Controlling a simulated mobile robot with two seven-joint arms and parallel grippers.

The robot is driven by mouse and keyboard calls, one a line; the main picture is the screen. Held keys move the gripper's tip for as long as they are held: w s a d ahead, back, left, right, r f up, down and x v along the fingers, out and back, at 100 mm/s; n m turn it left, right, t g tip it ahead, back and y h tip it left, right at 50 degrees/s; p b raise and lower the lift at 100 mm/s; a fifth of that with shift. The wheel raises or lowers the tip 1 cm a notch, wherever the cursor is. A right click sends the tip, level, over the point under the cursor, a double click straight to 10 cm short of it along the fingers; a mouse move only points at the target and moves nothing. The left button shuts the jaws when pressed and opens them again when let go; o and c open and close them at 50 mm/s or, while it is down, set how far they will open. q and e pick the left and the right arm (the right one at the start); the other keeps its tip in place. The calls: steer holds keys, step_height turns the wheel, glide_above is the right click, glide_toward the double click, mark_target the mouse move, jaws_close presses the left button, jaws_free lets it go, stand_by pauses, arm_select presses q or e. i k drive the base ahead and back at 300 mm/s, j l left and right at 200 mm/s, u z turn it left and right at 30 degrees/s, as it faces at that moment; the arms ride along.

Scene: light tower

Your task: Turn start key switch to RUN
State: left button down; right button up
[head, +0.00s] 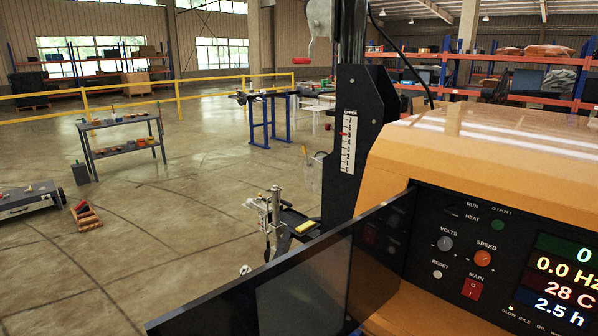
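The black control panel (425,262) is set in the orange light tower housing (480,165) at the right of the head view. The words RUN, HEAT and START stand at its upper left. A dark shape (452,211) beside the RUN label looks like the start key switch; its key and its position are too dark to tell. A display (562,280) shows 0, 0.0 Hz, 28 C and 2.5 h. Neither of my grippers is in view.
A black panel door (290,285) stands open left of the controls. A grey VOLTS knob (445,243), orange SPEED knob (482,258) and red MAIN switch (472,289) lie below the labels. The mast (345,140) rises behind. Open floor lies left, with a shelf table (122,140).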

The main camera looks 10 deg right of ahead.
mark_target(453, 211)
steer(key=k+j+z, duration=0.15)
steer(key=z, duration=0.25)
steer(key=k+j+z, duration=0.1)
steer(key=z, duration=0.35)
steer(key=i+l+z, duration=0.1)
steer(key=i+z, duration=0.25)
steer(key=k, duration=0.05)
